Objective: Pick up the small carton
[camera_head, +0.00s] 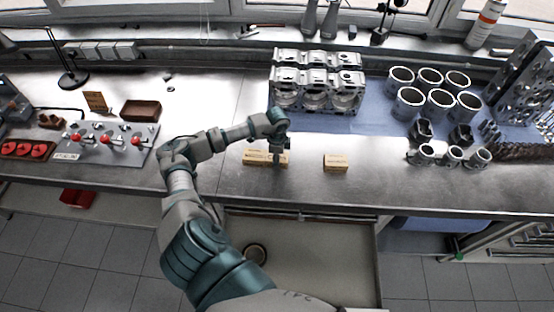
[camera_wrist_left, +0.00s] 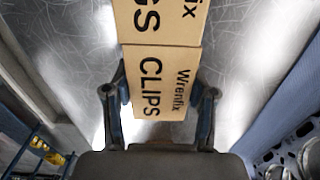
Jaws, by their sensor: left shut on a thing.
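My left gripper (camera_head: 276,160) reaches down to the bench and is shut on a small tan carton marked "Wrenfix CLIPS", which shows between its fingers in the left wrist view (camera_wrist_left: 165,85). The gripper partly hides this carton in the head view. Another tan carton (camera_wrist_left: 160,20), with letters ending in "GS", lies end to end with it; in the head view it extends to the left (camera_head: 253,157). I cannot tell whether the held carton is clear of the bench. My right gripper is not in view.
A separate tan carton (camera_head: 335,163) lies to the right on the metal bench (camera_head: 225,182). Engine blocks (camera_head: 318,80) and several cylinder sleeves (camera_head: 438,100) stand behind on a blue mat. A plate with red knobs (camera_head: 108,143) is at left. Bare bench lies between the cartons.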

